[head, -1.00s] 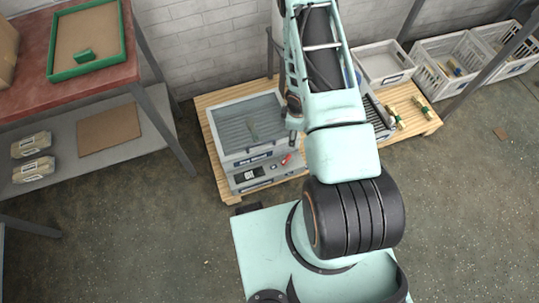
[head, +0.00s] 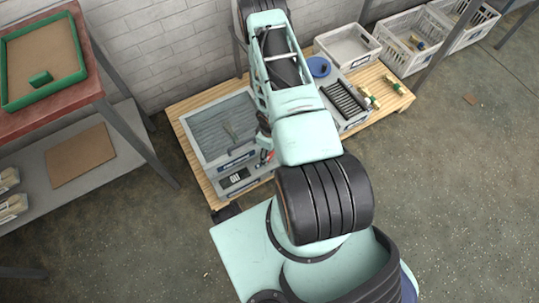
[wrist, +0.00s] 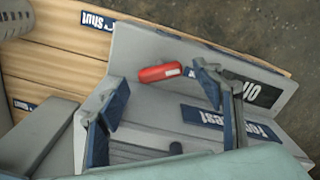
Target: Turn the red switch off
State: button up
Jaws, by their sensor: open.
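The red switch (wrist: 160,73) is a short red lever on the grey front panel (wrist: 185,90) of the press, with a pale mark near one end. It also shows small in the head view (head: 267,156), at the press's front right. In the wrist view, my gripper (wrist: 163,82) has its two blue-padded fingers apart with nothing between the pads. The switch appears across the gap between the fingertips; I cannot tell how far it is from them. In the head view, the fingers are not clear. The press (head: 220,130) has a grey ribbed top.
The press stands on a wooden pallet (head: 190,150) against the wall. A grey ribbed unit (head: 345,100), a blue round thing (head: 319,66) and white crates (head: 346,46) are to its right. A shelf table with a red top (head: 85,85) is at left.

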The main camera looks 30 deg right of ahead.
jog(key=shift+f, duration=0.85)
jog(key=shift+c, duration=0.4)
jog(key=c, duration=1.1)
jog(key=m+b, duration=0.1)
jog(key=m, duration=0.2)
jog(key=shift+b, duration=0.3)
jog(key=shift+m+b, duration=0.45)
jog(key=shift+m, duration=1.15)
